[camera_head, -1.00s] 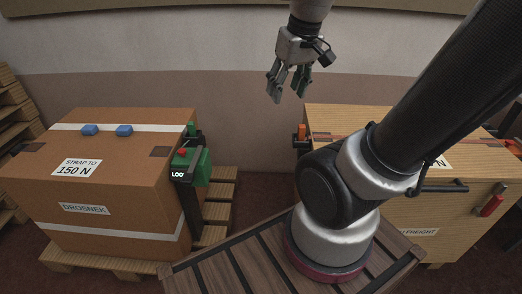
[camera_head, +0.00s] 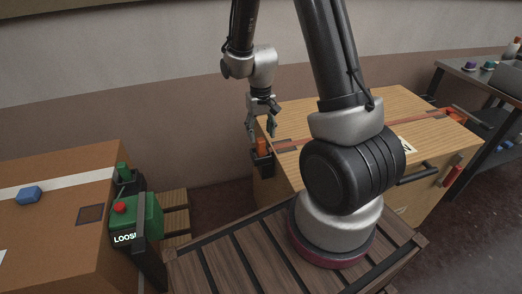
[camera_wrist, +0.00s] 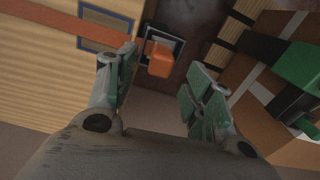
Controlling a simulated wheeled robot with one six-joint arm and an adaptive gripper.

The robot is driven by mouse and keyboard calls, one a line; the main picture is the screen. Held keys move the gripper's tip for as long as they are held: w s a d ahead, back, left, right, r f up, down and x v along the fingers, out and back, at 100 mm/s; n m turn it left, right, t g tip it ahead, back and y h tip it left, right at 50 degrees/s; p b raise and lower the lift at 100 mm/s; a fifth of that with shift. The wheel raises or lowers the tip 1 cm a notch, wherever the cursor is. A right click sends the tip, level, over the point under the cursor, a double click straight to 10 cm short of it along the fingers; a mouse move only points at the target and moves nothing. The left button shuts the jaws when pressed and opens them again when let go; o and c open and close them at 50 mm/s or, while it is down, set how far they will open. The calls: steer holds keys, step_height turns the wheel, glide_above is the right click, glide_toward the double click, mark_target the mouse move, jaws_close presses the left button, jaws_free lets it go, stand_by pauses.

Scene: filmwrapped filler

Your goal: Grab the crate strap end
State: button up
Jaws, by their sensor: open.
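The light wooden crate (camera_head: 300,113) stands at centre right in the head view. An orange strap (camera_head: 292,143) crosses its top. The orange strap end (camera_head: 261,147) sits in a dark holder at the crate's left edge. My gripper (camera_head: 262,124) is open just above it, fingers pointing down. In the wrist view, the orange strap end (camera_wrist: 160,58) shows as a block in its dark holder, between the spread fingertips and slightly nearer the left finger. My gripper (camera_wrist: 161,72) appears empty there. I cannot tell whether a finger touches the strap end.
A brown carton (camera_head: 60,215) with a green tensioner (camera_head: 148,214) and red button stands at left; its display appears to read "LOOS". A grey workbench (camera_head: 460,78) stands at far right. A narrow gap separates carton and crate.

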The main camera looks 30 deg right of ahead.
mark_target(260, 139)
step_height(260, 139, down, 5)
steer(key=shift+r, duration=0.1)
steer(key=shift+c, duration=0.2)
steer(key=shift+a, duration=0.1)
jaws_close()
